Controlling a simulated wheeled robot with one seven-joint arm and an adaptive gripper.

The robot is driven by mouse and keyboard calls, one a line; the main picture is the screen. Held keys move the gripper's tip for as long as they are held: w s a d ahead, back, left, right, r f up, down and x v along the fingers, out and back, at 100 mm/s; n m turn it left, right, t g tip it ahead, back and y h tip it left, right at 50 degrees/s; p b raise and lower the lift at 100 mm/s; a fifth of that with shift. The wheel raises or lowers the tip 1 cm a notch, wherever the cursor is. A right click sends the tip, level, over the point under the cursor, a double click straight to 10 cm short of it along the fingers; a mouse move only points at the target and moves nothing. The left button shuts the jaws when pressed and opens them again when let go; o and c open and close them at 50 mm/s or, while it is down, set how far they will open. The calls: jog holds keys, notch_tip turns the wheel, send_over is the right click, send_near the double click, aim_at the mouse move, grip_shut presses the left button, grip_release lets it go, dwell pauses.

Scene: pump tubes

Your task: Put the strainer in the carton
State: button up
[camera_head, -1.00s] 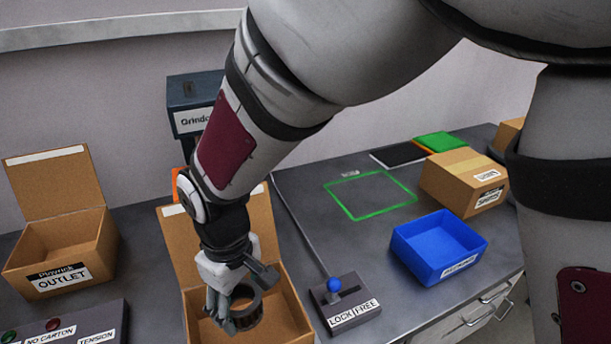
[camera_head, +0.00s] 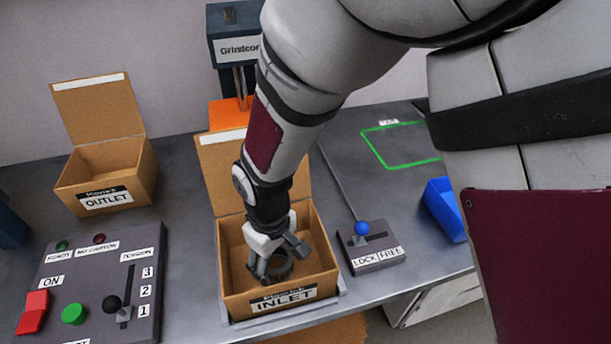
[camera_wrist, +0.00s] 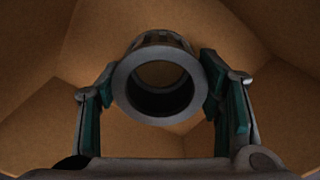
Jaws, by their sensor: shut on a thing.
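The strainer is a dark grey ring-shaped part (camera_wrist: 127,95) in the wrist view, with its round opening facing the camera. My gripper (camera_head: 270,268) is shut on it, with a green-padded finger on each side of the ring in the wrist view (camera_wrist: 158,92). The carton labelled INLET (camera_head: 322,277) is brown, with its lid standing up at the back. The gripper and strainer (camera_head: 279,266) are inside the carton opening in the head view. Carton walls surround them in the wrist view. I cannot tell whether the strainer touches the carton floor.
A LOCK/FREE lever box (camera_head: 375,256) stands just right of the carton. A control panel (camera_head: 90,285) is at left, and an open OUTLET carton (camera_head: 112,172) is behind it. A blue bin (camera_head: 445,208) is at right. The Grindcor machine (camera_head: 236,50) stands behind.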

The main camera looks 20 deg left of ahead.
jog(key=shift+f, duration=0.2)
jog(key=o, duration=1.3)
jog(key=shift+r, duration=0.1)
